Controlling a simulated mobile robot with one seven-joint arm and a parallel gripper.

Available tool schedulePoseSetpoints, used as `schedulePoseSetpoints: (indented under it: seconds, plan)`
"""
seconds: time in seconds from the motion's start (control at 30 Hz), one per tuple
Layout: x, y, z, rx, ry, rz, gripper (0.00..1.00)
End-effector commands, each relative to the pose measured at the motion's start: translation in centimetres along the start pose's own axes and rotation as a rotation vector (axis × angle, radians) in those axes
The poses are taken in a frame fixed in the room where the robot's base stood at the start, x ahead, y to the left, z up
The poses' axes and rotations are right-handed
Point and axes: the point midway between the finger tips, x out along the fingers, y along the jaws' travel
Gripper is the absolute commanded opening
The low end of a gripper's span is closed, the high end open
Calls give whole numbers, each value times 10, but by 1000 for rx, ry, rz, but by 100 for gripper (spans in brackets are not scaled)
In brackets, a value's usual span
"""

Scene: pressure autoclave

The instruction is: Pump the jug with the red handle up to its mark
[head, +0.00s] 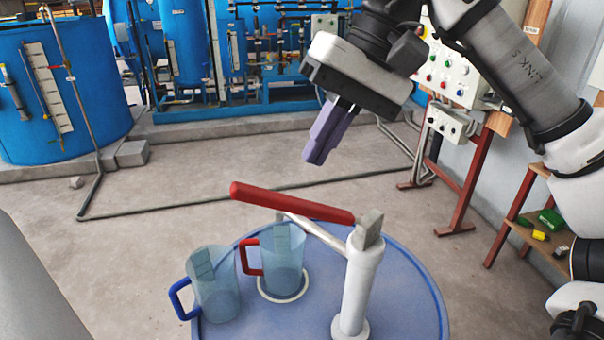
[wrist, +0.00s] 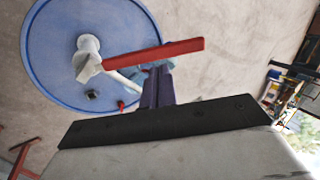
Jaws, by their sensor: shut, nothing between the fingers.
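A clear jug with a red handle (head: 283,259) stands upright on a white ring on the round blue table, under the pump's spout. A second clear jug with a blue handle (head: 215,284) stands to its left. The white pump (head: 357,287) has a long red lever (head: 290,202) pointing left above the jugs. The lever (wrist: 155,53) also crosses the wrist view, partly hiding the jugs. My gripper (head: 317,157) is shut and empty, above the lever and apart from it. Its purple fingers also show in the wrist view (wrist: 156,80). I cannot make out any liquid level.
The round blue table (head: 415,300) carries the pump and jugs; its right side is bare. Blue tanks (head: 60,90) and pipework stand behind. A control panel (head: 455,70) on a red frame and a wooden shelf (head: 545,240) are at the right. The floor between is mostly clear.

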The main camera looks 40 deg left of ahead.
Motion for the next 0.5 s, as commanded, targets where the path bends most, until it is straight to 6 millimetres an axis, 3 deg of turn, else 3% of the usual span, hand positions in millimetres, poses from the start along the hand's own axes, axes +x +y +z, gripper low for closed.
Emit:
schedulePoseSetpoints:
  seconds: [0.2,0.5]
  plan:
    - [32,-1,1,1,-1,0,0]
    - [51,0,0,0,0,-2,0]
